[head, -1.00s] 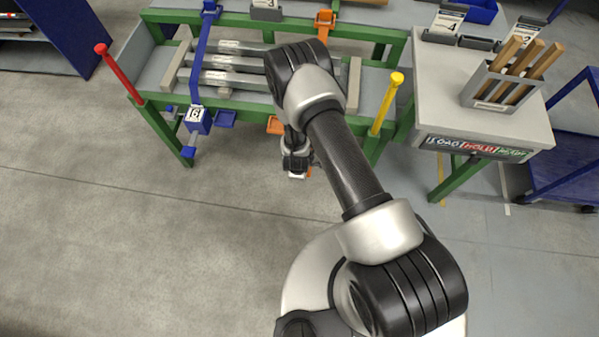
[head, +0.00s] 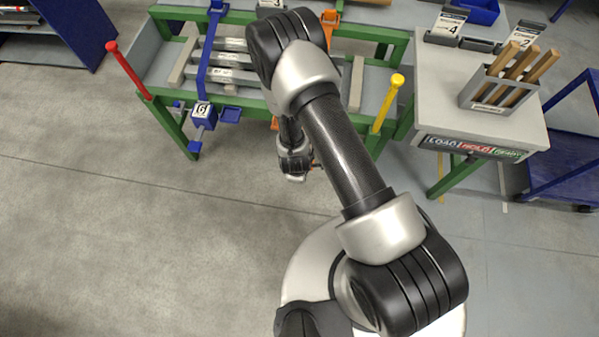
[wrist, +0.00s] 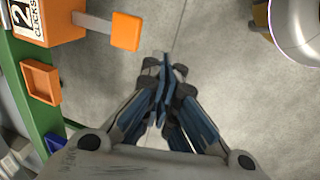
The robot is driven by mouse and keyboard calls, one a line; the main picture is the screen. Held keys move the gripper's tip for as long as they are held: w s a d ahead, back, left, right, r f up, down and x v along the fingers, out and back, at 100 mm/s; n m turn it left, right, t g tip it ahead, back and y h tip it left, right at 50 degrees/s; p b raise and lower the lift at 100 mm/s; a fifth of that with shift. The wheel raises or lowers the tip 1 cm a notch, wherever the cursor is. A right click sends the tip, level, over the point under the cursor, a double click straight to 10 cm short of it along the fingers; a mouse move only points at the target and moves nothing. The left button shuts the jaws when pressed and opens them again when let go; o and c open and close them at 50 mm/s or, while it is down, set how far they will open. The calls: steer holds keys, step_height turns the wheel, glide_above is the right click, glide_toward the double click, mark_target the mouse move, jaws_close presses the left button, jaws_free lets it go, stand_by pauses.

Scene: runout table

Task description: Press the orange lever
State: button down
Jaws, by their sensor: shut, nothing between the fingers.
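The orange lever (wrist: 126,31) is a flat paddle on a short arm, reaching out from an orange block (wrist: 50,20) with a white label reading "2 CLICKS". It is at the upper left of the wrist view. My gripper (wrist: 165,85) is shut and empty, below and right of the paddle in that view, with a visible gap between them. In the head view my arm hides most of the lever and block; the upper part of an orange strap (head: 330,17) shows at the table's far side.
An orange tray (wrist: 41,82) sits on the green table edge (wrist: 40,125). A blue clamp block (head: 203,112) is farther left. Red (head: 127,68) and yellow (head: 388,100) posts stand at the table corners. The floor in front is clear.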

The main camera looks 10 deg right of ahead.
steer(key=w+d+r+g+p, duration=0.1)
steer(key=w+d+r+g, duration=0.1)
steer(key=w+r, duration=0.6)
steer(key=shift+d+r+g+y, duration=0.3)
steer(key=shift+d+r+y, duration=0.1)
step_height(320, 180, down, 14)
steer(key=b, duration=0.4)
steer(key=shift+f+b, duration=0.15)
steer(key=shift+b, duration=0.2)
